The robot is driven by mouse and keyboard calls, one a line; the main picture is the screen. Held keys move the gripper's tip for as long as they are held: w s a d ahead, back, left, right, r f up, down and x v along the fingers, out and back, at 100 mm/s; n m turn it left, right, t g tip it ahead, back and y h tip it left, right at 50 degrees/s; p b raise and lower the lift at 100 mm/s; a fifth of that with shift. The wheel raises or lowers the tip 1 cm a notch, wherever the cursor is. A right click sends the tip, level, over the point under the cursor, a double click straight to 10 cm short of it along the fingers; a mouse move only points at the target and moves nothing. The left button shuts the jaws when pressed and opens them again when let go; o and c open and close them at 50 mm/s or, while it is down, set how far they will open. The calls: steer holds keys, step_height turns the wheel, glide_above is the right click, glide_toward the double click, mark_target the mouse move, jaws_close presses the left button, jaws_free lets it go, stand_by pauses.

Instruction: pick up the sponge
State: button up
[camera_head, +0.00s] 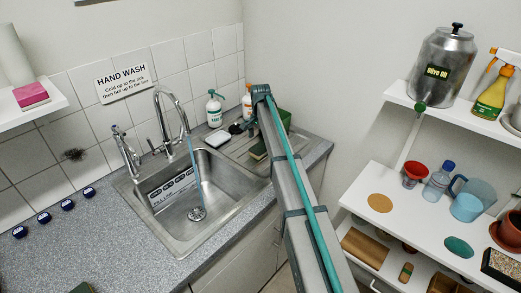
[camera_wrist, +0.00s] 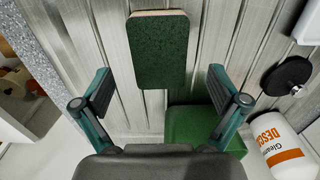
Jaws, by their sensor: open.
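A sponge (camera_wrist: 160,50) with a dark green scouring face and a tan edge lies on the ribbed metal drainboard in the wrist view. In the head view the sponge (camera_head: 258,151) shows beside my arm, right of the sink. My gripper (camera_wrist: 158,92) is open and empty. Its two fingers stand apart, and the sponge appears between and beyond their tips, not touching them.
A green box (camera_wrist: 205,128) stands close by the right finger. A white bottle with an orange label (camera_wrist: 284,150) and a black round object (camera_wrist: 287,76) are at the right. The sink (camera_head: 195,200) has running water. The drainboard around the sponge is mostly clear.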

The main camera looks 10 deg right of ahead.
mark_target(261, 147)
steer(key=shift+f+p, duration=0.95)
steer(key=shift+f, duration=1.25)
steer(key=c, duration=0.9)
steer(key=shift+o, duration=0.2)
steer(key=shift+r, duration=0.2)
steer(key=shift+r+b, duration=0.6)
steer(key=shift+b, duration=0.2)
steer(key=s+a+r+b, duration=0.1)
steer(key=s+r+b, duration=0.4)
steer(key=s+r, duration=0.6)
steer(key=s, duration=0.3)
steer(key=shift+a+r+b, duration=0.15)
steer(key=shift+r+b, duration=0.1)
steer(key=shift+b, duration=0.1)
